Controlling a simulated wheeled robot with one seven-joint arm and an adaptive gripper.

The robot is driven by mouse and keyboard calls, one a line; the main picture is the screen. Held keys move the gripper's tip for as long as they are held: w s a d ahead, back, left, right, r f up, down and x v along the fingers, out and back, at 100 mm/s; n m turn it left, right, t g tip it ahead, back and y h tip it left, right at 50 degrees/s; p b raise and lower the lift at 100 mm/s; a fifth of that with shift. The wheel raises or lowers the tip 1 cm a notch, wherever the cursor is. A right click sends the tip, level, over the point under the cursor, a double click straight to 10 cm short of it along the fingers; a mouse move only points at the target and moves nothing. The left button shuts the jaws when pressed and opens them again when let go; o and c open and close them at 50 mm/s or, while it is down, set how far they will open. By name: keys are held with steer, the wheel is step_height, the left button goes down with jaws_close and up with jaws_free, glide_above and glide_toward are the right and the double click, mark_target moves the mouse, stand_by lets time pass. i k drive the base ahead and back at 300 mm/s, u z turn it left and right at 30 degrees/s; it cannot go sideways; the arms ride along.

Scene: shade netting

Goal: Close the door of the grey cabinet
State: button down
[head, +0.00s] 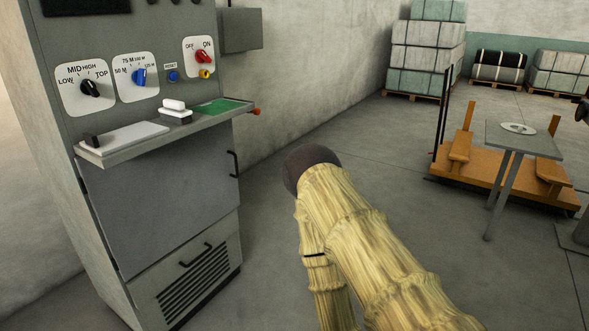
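The grey cabinet (124,301) stands at the left in the head view. Its plain grey door (160,205) is below the control shelf, with a dark upright handle (233,164) near its right edge. The door looks flush or nearly flush with the front; I cannot tell whether a small gap is left. Dark fittings show along its left edge. My arm, in a yellowish ribbed cover, rises from the bottom right to a dark rounded joint, to the right of the door and apart from it in the picture. My gripper is not in view.
A shelf (105,152) with a red-tipped lever (255,112) juts out above the door. A vented panel (190,280) with a handle is below. Floor (265,270) shows between cabinet and arm. A grey table (510,140) and orange platform (465,180) stand at the right.

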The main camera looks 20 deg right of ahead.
mark_target(145, 206)
steer(key=z, duration=1.4)
steer(key=i, duration=1.1)
steer(key=u, duration=1.25)
